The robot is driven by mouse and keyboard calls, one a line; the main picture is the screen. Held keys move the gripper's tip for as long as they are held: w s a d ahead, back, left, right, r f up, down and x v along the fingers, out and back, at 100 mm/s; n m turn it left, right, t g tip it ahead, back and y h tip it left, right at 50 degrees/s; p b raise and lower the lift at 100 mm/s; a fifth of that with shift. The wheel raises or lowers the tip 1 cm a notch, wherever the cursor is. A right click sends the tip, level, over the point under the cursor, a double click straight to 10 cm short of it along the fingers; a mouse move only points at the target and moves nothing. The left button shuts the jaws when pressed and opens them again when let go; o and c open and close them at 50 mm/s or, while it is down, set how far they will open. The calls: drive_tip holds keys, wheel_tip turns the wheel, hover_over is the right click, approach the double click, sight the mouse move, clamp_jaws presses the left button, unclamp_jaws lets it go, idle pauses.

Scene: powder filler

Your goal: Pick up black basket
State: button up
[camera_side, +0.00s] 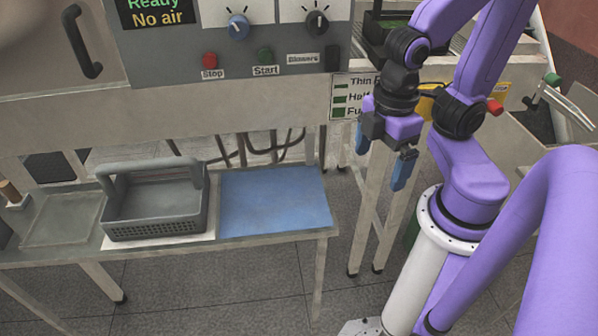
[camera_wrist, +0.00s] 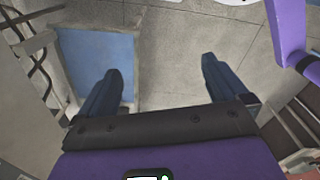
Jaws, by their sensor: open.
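The dark grey-black basket (camera_side: 155,205) with an arched handle stands upright on a white sheet on the low table, in the side view. It looks empty. My gripper (camera_side: 383,160) is open and empty, to the right of the table and higher than the basket, with its blue fingers pointing down. In the wrist view my gripper (camera_wrist: 158,88) shows two spread fingers with only floor between them. The basket is not visible in the wrist view.
A blue mat (camera_side: 275,200) lies on the table (camera_side: 270,243) right of the basket; it also shows in the wrist view (camera_wrist: 97,62). A grey tray (camera_side: 62,219) lies left of the basket. The machine's control panel (camera_side: 265,50) overhangs behind. Table legs stand near my gripper.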

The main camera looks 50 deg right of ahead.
drive_tip(key=c, duration=0.8)
drive_tip(key=shift+w+a, duration=0.1)
